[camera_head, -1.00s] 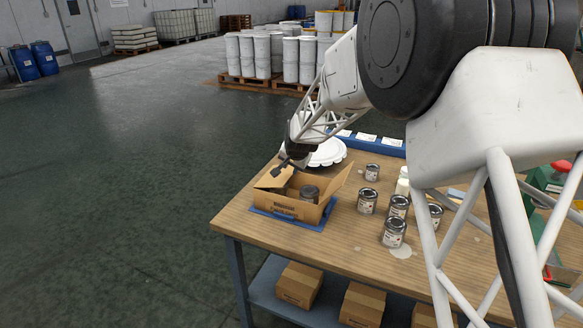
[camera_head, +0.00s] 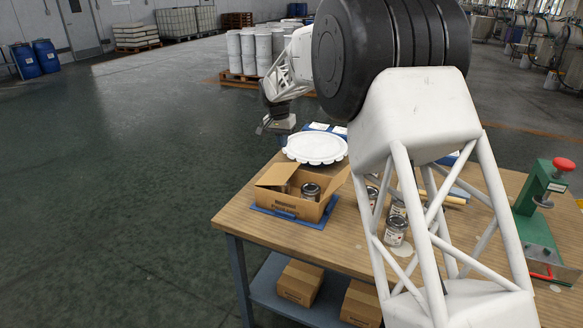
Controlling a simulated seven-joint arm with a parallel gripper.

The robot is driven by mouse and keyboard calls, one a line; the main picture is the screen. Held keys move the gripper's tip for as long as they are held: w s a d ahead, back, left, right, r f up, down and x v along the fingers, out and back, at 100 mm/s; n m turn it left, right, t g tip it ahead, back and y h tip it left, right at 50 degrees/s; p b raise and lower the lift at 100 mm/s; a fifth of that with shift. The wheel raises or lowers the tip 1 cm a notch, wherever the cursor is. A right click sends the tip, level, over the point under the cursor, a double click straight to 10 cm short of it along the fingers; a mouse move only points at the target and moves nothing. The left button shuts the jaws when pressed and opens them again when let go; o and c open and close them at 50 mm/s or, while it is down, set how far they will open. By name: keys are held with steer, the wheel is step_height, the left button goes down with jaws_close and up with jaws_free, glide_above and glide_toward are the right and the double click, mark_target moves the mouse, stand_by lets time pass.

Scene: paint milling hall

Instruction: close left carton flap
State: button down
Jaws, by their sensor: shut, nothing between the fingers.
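The open brown carton (camera_head: 290,207) stands on a blue tray (camera_head: 262,210) at the table's left front corner. Its left flap (camera_head: 272,176) slants inward over the left part of the opening, not lying flat. Its right flap (camera_head: 337,181) stands up and leans outward. A grey tin (camera_head: 309,191) shows inside; another is partly hidden by the left flap. My gripper (camera_head: 261,129) is shut and empty, above and behind the carton, clear of both flaps.
A round white scalloped lid (camera_head: 317,147) lies behind the carton. Several small tins (camera_head: 395,231) stand to the right, partly hidden by my arm. A green press with a red knob (camera_head: 541,205) is at the right. The floor left of the table is clear.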

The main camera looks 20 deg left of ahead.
mark_target(293, 172)
steer(key=shift+w+a+r+g+h, duration=0.15)
steer(key=shift+r+h, duration=0.2)
steer(key=shift+r, duration=0.25)
steer(key=shift+w+a+r+g+h, duration=0.1)
steer(key=shift+r+h, duration=0.3)
steer(key=shift+r, duration=0.2)
steer(key=shift+w+a+r+g+h, duration=0.15)
steer(key=shift+r+h, duration=0.2)
steer(key=shift+r, duration=0.25)
steer(key=shift+s+d+f, duration=0.1)
steer(key=x, duration=1.3)
steer(key=shift+f, duration=0.4)
steer(key=shift+d, duration=0.1)
steer(key=shift+d+f+y, duration=0.3)
steer(key=shift+f+y, duration=0.3)
steer(key=shift+f, duration=0.3)
steer(key=shift+d+f+y, duration=0.3)
steer(key=shift+f+y, duration=0.3)
steer(key=shift+f, duration=0.3)
steer(key=shift+r, duration=0.1)
